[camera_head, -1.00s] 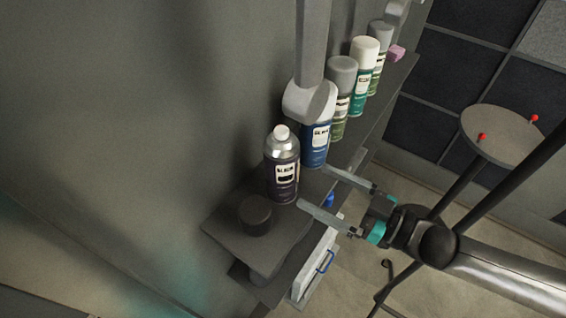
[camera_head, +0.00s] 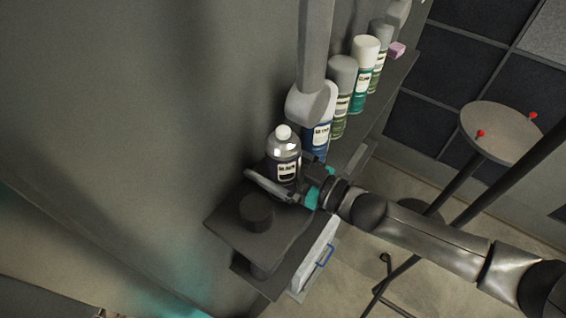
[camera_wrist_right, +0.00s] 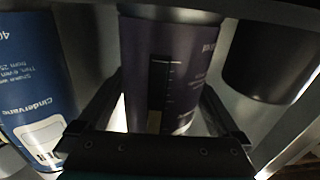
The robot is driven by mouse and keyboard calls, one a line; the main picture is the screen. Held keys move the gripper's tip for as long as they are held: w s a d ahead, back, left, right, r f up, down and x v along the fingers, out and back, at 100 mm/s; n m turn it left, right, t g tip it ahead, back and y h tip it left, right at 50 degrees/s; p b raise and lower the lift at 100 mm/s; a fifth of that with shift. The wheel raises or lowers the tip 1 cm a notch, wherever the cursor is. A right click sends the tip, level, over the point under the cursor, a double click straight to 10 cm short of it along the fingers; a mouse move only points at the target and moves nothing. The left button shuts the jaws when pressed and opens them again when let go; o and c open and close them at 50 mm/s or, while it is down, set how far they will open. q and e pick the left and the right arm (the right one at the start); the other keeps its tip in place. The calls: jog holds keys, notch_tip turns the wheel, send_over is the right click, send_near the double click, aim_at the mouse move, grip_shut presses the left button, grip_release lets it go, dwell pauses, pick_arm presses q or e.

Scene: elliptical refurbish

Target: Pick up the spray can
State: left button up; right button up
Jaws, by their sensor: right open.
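The spray can (camera_head: 284,167), dark purple with a silver shoulder and white nozzle, stands upright on a dark wall shelf (camera_head: 228,226). In the right wrist view the can's purple body (camera_wrist_right: 168,70) shows inverted between the two fingers (camera_wrist_right: 165,105). I cannot tell whether either finger touches it. My left gripper is not in view.
A black cylinder (camera_head: 256,212) stands close beside the near finger. A blue can (camera_head: 321,135) stands just behind, under a grey post (camera_head: 312,50). Several more cans (camera_head: 341,90) line the shelf farther back. A round stool (camera_head: 503,132) stands at right.

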jog(key=shift+c, duration=0.2)
jog(key=c, duration=1.3)
